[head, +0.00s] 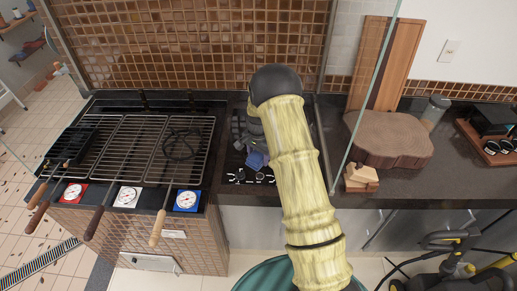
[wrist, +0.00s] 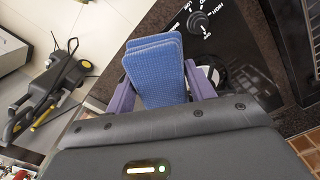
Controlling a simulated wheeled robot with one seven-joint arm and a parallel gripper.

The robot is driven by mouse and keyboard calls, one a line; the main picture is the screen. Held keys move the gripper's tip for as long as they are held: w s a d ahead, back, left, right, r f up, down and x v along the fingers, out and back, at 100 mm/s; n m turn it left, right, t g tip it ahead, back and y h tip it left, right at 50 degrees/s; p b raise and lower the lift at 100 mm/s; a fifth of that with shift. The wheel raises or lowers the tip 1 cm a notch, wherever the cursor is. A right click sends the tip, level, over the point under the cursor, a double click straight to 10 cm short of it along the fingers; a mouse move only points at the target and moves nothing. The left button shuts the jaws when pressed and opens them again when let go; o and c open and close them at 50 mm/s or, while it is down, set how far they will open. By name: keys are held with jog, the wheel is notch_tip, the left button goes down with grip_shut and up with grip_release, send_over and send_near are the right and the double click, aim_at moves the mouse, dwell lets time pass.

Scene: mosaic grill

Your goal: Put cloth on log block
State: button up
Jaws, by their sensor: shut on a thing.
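A blue cloth (wrist: 155,75) with a waffle texture is held between the two purple fingers of my gripper (wrist: 160,92) in the wrist view. In the head view the cloth (head: 257,160) shows as a small blue patch above the dark cooktop, beside my arm. My gripper (head: 250,152) is partly hidden there by my arm. The log block (head: 388,138) is a thick brown slab of wood on the dark counter, to the right of my arm and apart from the cloth. Its top looks bare.
A glass pane (head: 370,85) stands between the cooktop and the log block. Small wooden blocks (head: 361,178) sit at the counter's front edge. A tall cutting board (head: 392,65) leans behind the log. A grill (head: 125,148) with long-handled tools is at left.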

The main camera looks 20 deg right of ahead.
jog(key=s+a+f+n+b, duration=0.2)
jog(key=s+f+n+b, duration=0.8)
jog(key=f, duration=0.7)
jog(key=shift+s+a, duration=0.4)
jog(key=shift+s, duration=0.7)
jog(key=shift+r, duration=0.15)
jog(key=shift+s, duration=0.1)
